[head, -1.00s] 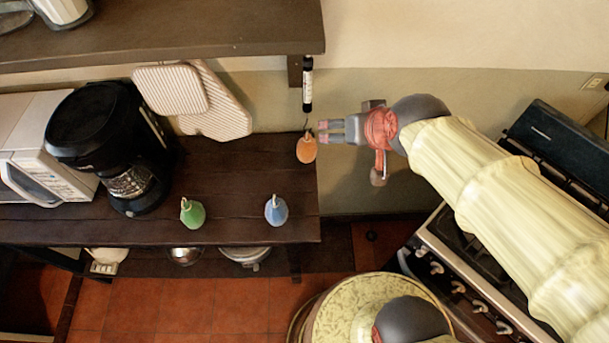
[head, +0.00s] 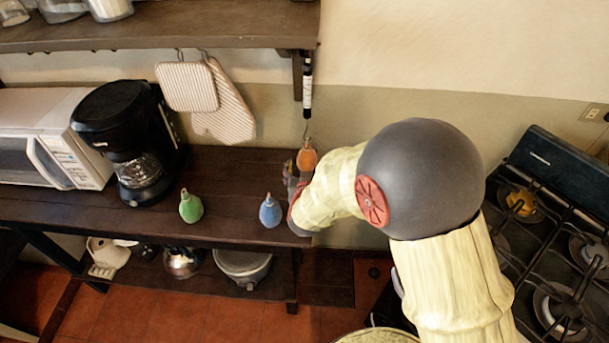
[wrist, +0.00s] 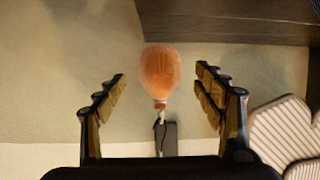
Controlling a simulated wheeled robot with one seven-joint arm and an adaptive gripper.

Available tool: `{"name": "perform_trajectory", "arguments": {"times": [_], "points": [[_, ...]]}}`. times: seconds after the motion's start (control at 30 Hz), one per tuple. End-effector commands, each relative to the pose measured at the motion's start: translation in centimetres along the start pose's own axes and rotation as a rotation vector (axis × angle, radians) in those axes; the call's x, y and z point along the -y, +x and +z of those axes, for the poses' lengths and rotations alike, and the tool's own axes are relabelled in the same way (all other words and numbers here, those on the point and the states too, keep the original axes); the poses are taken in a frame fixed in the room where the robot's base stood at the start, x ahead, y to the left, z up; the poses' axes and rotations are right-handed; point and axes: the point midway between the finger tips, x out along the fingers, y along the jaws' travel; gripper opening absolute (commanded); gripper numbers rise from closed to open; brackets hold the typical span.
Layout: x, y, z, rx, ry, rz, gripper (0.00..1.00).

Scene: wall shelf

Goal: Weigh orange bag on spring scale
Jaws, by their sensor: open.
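The spring scale (head: 307,88) hangs from the shelf's right end, with a thin hook below it. The orange bag (head: 307,156) hangs at that hook, upright and above the counter's right end. In the wrist view, the orange bag (wrist: 160,72) appears inverted, its neck toward the scale (wrist: 168,138). My gripper (wrist: 160,88) is open, with a finger on each side of the bag and gaps between. In the head view my arm partly hides my gripper (head: 292,180). A green bag (head: 191,206) and a blue bag (head: 270,210) stand on the counter.
The dark counter (head: 235,172) carries a coffee maker (head: 125,135) and a microwave (head: 45,140) at left. Pot holders (head: 187,87) hang under the wall shelf (head: 180,27). A stove (head: 545,235) stands at right. The counter around the bags is clear.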

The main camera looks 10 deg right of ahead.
Motion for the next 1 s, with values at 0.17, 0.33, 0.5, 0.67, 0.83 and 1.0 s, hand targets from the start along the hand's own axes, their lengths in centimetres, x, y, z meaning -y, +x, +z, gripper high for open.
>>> {"name": "perform_trajectory", "arguments": {"times": [0.17, 0.33, 0.5, 0.67, 0.83, 1.0], "points": [[-0.1, 2.9, 0.2, 0.001, 0.001, 0.001, 0.69], [0.0, 4.9, 0.2, 0.001, 0.0, -0.001, 0.69], [0.0, 5.8, 0.1, 0.001, 0.0, -0.001, 0.69], [0.0, 5.9, 0.0, 0.001, 0.0, -0.001, 0.69], [0.0, 5.9, 0.0, 0.001, 0.0, -0.002, 0.66], [0.0, 5.8, 0.0, 0.001, 0.0, -0.002, 0.57]]}}
